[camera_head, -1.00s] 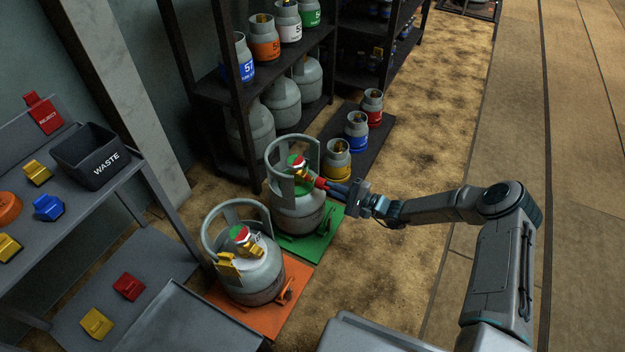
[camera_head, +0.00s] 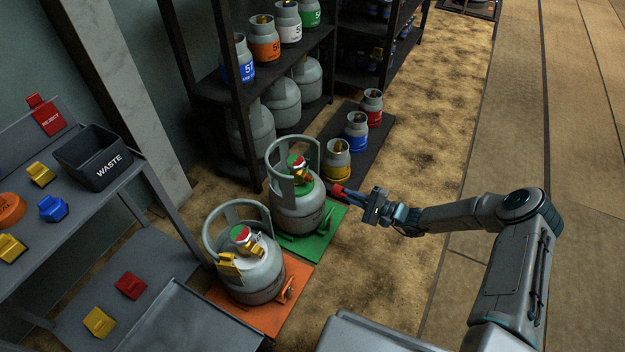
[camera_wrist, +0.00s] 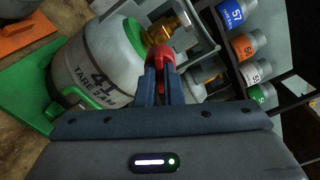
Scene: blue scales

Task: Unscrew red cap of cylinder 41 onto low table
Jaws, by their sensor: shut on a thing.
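Cylinder 41 (camera_head: 297,217) is a grey gas cylinder with a green ring around its neck and a brass valve. It stands upright on a green base plate (camera_head: 325,238); its number shows in the wrist view (camera_wrist: 93,62). My gripper (camera_head: 346,190) is shut on the red cap (camera_head: 338,188), to the right of the cylinder's valve in the head view. In the wrist view the red cap (camera_wrist: 158,50) sits between the fingertips, overlapping the brass valve (camera_wrist: 170,30) in the picture. A low grey surface (camera_head: 168,252) at lower left holds a red and a yellow block.
A second cylinder (camera_head: 250,270) stands on an orange plate, nearer. A dark shelf (camera_head: 225,83) with cylinders is behind. Small cylinders (camera_head: 356,132) stand on a dark mat. A bench at left holds a waste bin (camera_head: 95,160). The floor right of the cylinders is clear.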

